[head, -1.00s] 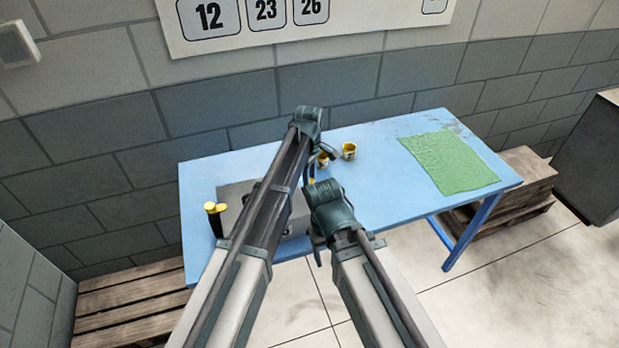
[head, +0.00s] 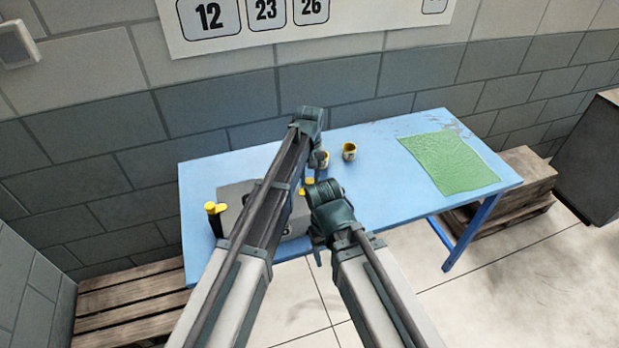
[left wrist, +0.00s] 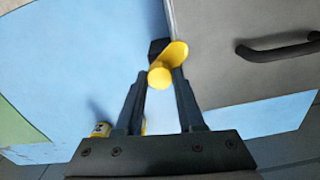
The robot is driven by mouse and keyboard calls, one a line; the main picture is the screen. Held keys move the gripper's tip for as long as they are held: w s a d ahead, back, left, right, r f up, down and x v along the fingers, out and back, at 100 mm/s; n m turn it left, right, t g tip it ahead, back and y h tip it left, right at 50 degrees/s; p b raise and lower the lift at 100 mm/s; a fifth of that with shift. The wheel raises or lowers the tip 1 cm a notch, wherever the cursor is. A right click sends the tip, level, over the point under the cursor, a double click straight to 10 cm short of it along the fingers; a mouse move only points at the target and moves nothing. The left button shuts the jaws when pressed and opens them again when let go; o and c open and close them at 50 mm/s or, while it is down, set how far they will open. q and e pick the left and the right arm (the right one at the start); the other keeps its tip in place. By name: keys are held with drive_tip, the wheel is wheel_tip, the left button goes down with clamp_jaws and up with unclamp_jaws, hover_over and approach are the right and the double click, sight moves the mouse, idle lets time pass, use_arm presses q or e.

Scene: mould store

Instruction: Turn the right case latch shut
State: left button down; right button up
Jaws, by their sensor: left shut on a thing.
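The grey case (head: 235,192) lies on the blue table, mostly hidden behind my left arm in the head view. Its right latch shows as a small yellow piece (head: 307,183) at the case's right side. In the left wrist view the yellow latch (left wrist: 172,57) has a round end, and its lever slants up and right beside the case's edge (left wrist: 205,75). My left gripper (left wrist: 161,75) is shut on the latch, a fingertip on each side. The left latch (head: 214,209), yellow on black, stands at the case's left.
Two yellow-rimmed cups (head: 349,151) stand just behind and right of the case. A green mat (head: 450,162) lies at the right of the blue table (head: 395,205). The case has a dark handle (left wrist: 280,48). A wooden pallet (head: 125,300) is at lower left.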

sight(310, 181)
use_arm(q)
drive_tip(key=m, duration=0.3)
drive_tip(key=shift+m, duration=2.1)
drive_tip(key=c, duration=0.5)
unclamp_jaws()
drive_tip(key=shift+r, duration=0.1)
wheel_tip(310, 181, up, 14)
drive_tip(key=p, duration=1.3)
drive_tip(key=shift+f+p, duration=0.2)
drive_tip(key=shift+p, duration=0.2)
